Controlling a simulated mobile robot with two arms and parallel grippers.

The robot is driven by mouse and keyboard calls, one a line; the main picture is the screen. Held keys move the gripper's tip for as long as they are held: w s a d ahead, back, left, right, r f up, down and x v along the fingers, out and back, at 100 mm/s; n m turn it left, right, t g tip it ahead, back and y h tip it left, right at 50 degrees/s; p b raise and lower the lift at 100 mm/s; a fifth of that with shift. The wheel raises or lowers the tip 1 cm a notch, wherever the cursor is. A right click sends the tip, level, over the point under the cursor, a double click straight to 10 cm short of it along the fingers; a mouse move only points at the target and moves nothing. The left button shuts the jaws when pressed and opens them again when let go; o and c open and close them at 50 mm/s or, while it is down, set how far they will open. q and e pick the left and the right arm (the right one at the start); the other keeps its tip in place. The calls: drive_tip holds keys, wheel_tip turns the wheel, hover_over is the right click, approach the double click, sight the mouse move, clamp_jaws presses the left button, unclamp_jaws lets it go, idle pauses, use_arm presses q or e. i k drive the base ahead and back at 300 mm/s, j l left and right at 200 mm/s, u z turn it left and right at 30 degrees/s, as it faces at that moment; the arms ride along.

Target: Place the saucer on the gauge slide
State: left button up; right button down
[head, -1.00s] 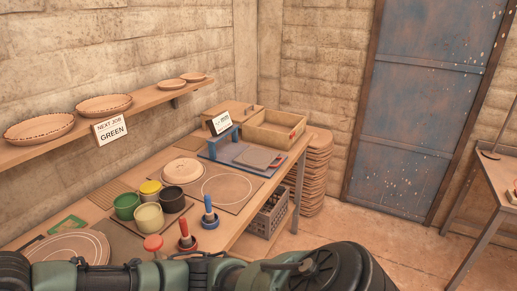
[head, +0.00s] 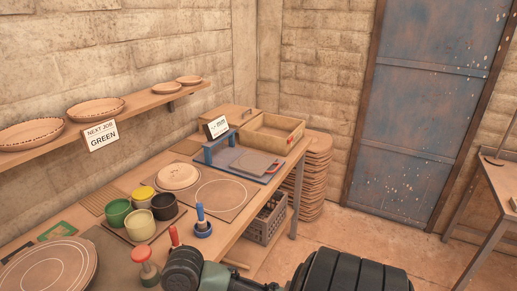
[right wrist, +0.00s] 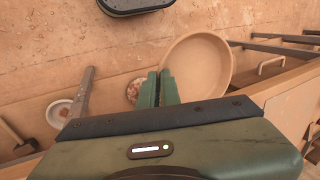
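A round pale clay saucer (head: 179,176) lies on the left part of a brown mat on the workbench in the head view. The gauge, a blue frame with a small display sign, stands further right on the bench. Its flat grey slide (head: 256,163) shows at the right end and looks bare. No gripper is near either in the head view; only my dark green arm links show along the bottom. In the right wrist view my right gripper (right wrist: 158,90) has its green fingers together with nothing seen between them. My left gripper is out of view.
An empty drawn circle (head: 220,194) lies beside the saucer. Glaze pots (head: 140,222), stamps (head: 203,222) and a round board (head: 50,270) fill the near bench. A wooden box (head: 273,131) stands behind the gauge. A large round dish (right wrist: 197,67) shows beyond my right fingers.

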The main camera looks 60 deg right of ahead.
sight(254, 162)
drive_tip(key=k+l, duration=0.1)
drive_tip(key=l, duration=1.25)
drive_tip(key=k+l+z, duration=0.1)
drive_tip(key=l, duration=1.3)
